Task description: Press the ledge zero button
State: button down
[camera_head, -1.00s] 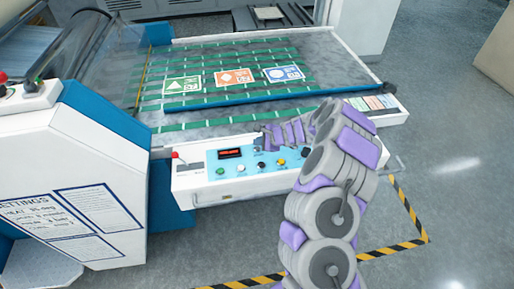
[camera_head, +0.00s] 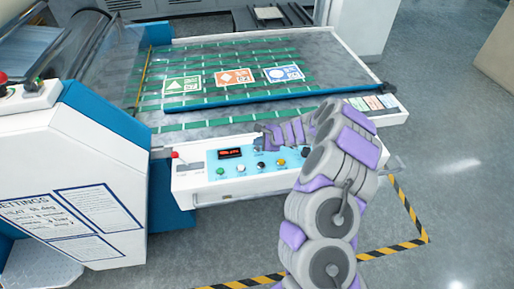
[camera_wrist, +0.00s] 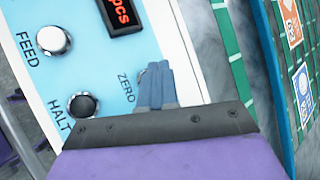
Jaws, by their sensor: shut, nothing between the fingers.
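The control panel (camera_head: 205,182) runs along the front ledge of the machine. In the wrist view the ZERO label (camera_wrist: 126,88) is printed on its light blue face, below the red display (camera_wrist: 121,13). My gripper (camera_wrist: 154,68) is shut and empty, with its blue-grey fingertips right beside the ZERO label. A small bit of silver rim shows at the left of the fingertips; the fingers hide the rest of the zero button. I cannot tell whether they touch it. In the head view my gripper (camera_head: 261,137) is at the panel's upper edge, right of the display.
The white FEED button (camera_wrist: 54,40) and black HALT button (camera_wrist: 82,106) lie left of my fingers. A green button (camera_head: 220,171) and yellow button (camera_head: 282,162) are also on the panel. Behind it is the green-slatted bed (camera_head: 215,106) with several printed cards.

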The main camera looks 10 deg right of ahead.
aim_at(259, 149)
jog(key=shift+f, duration=0.15)
jog(key=shift+f, duration=0.2)
jog(key=shift+f+b, duration=0.4)
jog(key=shift+b, duration=0.15)
dwell(0.5)
jog(key=shift+r, duration=0.1)
jog(key=shift+r+p, duration=0.6)
jog(key=shift+r, duration=0.15)
jog(key=shift+r+p, duration=1.95)
jog(key=shift+r, duration=0.65)
jog(key=shift+f, duration=0.1)
